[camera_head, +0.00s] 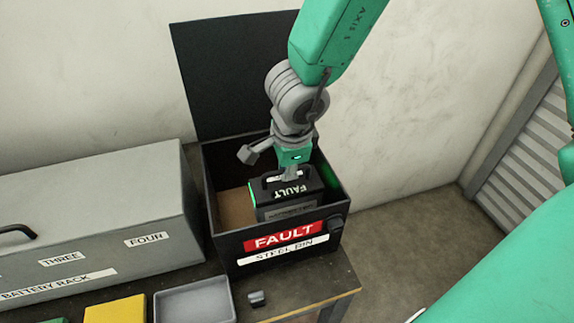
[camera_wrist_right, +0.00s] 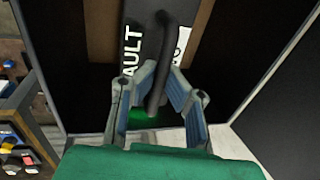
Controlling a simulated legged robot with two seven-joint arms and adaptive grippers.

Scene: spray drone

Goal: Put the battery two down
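A black battery (camera_head: 290,208) marked FAULT, with a green edge and a top handle, is upright inside the open black steel bin (camera_head: 236,254). A smaller label below FAULT is too blurred to read. The bin's walls hide the battery's base, so I cannot tell if it rests on the floor. My right gripper (camera_head: 288,175) reaches down into the bin from above. In the wrist view, its fingers (camera_wrist_right: 160,72) are closed around the dark handle (camera_wrist_right: 166,45) of the battery. My left gripper is not in view.
A grey battery rack (camera_head: 95,215) labelled THREE and FOUR stands left of the bin. A yellow block (camera_head: 115,310), a grey tray (camera_head: 194,302) and a small dark object (camera_head: 257,298) lie in front. The bin's raised lid (camera_head: 225,75) stands behind. Brown floor shows left of the battery.

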